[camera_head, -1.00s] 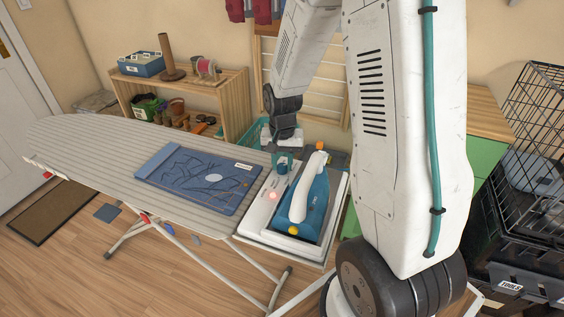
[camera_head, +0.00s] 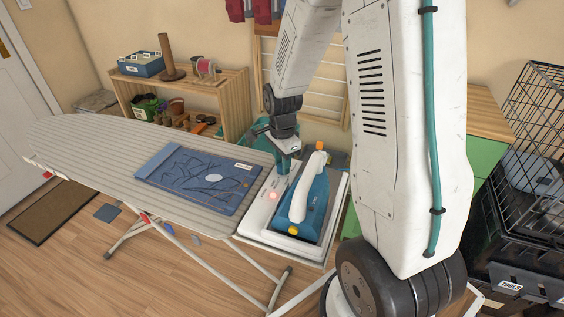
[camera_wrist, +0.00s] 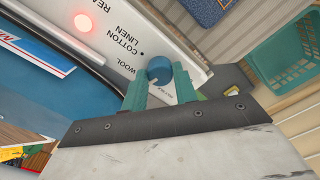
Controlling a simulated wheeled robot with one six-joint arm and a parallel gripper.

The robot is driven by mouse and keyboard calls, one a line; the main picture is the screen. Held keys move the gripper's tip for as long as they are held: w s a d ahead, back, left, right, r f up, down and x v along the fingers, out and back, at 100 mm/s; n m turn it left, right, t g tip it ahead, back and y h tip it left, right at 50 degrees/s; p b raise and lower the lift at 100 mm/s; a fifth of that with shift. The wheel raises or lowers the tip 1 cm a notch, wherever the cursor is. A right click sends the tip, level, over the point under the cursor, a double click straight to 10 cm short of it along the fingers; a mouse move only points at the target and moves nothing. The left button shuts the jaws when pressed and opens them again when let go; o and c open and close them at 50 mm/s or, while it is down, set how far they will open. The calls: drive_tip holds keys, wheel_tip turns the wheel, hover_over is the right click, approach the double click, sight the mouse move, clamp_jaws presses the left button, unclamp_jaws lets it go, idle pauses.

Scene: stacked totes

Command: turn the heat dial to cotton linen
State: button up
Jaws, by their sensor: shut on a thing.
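The heat dial (camera_wrist: 160,69) is a small round blue knob on the white panel of the iron's base (camera_wrist: 190,55). My gripper (camera_wrist: 160,78) has its two teal fingers on either side of the dial, shut on it. A pale pointer line shows on the dial's near side, but I cannot tell exactly which mark it meets. The labels "COTTON LINEN" (camera_wrist: 121,42), with a dot, and "WOOL" (camera_wrist: 125,69) are printed beside the dial. In the head view my gripper (camera_head: 283,168) is at the back left of the base and hides the dial.
A blue and white iron (camera_head: 316,200) rests on the base, right of my gripper. A red light (camera_wrist: 83,22) glows on the panel. A folded blue cloth (camera_head: 195,178) lies on the striped ironing board (camera_head: 90,150). A teal basket (camera_wrist: 285,60) is beyond the base.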

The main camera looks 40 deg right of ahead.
drive_tip(key=m, duration=1.1)
drive_tip(key=shift+m, duration=2.1)
drive_tip(key=o, duration=1)
drive_tip(key=shift+c, duration=0.2)
drive_tip(key=shift+r, duration=0.1)
wheel_tip(320, 180, up, 8)
drive_tip(key=shift+f, duration=0.15)
